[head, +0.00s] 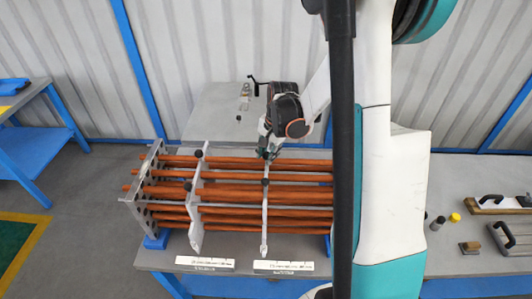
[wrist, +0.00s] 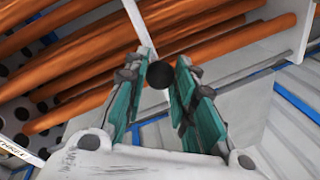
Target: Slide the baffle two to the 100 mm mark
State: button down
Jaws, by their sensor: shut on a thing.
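Two pale grey upright baffles show on the orange tube bundle (head: 235,194) in the head view. The left baffle (head: 196,225) has a black knob (head: 200,153) on top. The right baffle (head: 265,215), which I take for baffle two, stands upright above the right scale. My gripper (head: 267,153) is at its top edge. In the wrist view, the teal fingers (wrist: 161,85) are on either side of a black knob (wrist: 160,74), shut on it. A white scale (head: 205,263) lies before the left baffle, another (head: 284,266) before the right one. Their marks are too small to read.
A grey end plate (head: 143,195) closes the bundle at left. My arm and column hide its right part. A black handle, a yellow-capped bottle (head: 454,218) and hand tools (head: 495,204) sit on the bench at right. A blue table (head: 33,145) stands far left.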

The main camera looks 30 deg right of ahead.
jog(key=s+d+b, duration=0.1)
jog(key=s+d, duration=0.4)
jog(key=d, duration=0.3)
jog(key=shift+s, duration=0.2)
jog(key=c, duration=1.3)
grip_release()
notch_tip(320, 180, up, 12)
jog(key=s, duration=0.2)
jog(key=shift+d, duration=0.4)
jog(key=shift+f, duration=0.1)
